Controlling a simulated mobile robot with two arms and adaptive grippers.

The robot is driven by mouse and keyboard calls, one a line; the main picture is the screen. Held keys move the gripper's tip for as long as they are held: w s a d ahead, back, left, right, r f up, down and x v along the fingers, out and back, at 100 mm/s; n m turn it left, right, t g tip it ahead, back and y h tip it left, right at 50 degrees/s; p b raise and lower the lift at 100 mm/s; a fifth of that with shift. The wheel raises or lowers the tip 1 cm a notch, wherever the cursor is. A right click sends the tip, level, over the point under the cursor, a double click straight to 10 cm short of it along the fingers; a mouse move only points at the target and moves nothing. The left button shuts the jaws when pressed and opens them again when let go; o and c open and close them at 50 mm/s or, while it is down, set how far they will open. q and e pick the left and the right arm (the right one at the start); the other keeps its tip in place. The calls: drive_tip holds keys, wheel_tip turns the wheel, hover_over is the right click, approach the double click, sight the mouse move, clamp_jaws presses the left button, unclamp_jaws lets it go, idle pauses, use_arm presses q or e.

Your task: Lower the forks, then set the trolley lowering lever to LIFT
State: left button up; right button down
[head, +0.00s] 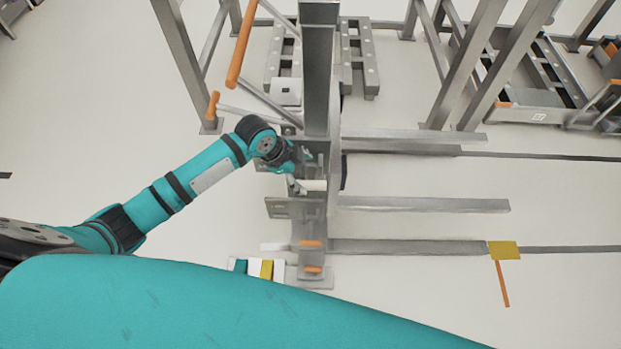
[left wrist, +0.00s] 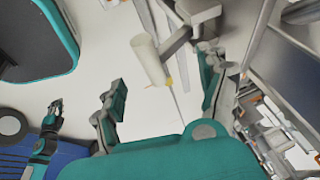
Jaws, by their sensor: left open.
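The trolley's grey upright column (head: 318,80) stands at the centre of the head view. Its two long flat forks (head: 425,205) reach to the right, low over the floor. My left gripper (head: 302,180) is at the column's lower left side. In the left wrist view its two fingers (left wrist: 165,88) are spread wide. A pale cylindrical handle (left wrist: 148,60) with a yellowish tip lies between them, apart from both fingers. I cannot tell if this is the lowering lever, and no LIFT mark is readable. A second gripper (left wrist: 52,115), apparently my right one, shows small at the lower left.
An orange-gripped bar (head: 240,45) and a shorter orange-tipped rod (head: 213,105) stick out left of the column. Grey frame legs (head: 465,65) stand behind. A yellow plate (head: 503,250) with an orange strip lies at the right. Open floor lies at the lower right.

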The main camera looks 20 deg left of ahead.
sight(310, 180)
use_arm(q)
drive_tip(key=x, duration=0.6)
drive_tip(key=shift+w+f, duration=0.1)
drive_tip(key=shift+f, duration=0.1)
drive_tip(key=shift+c, duration=0.2)
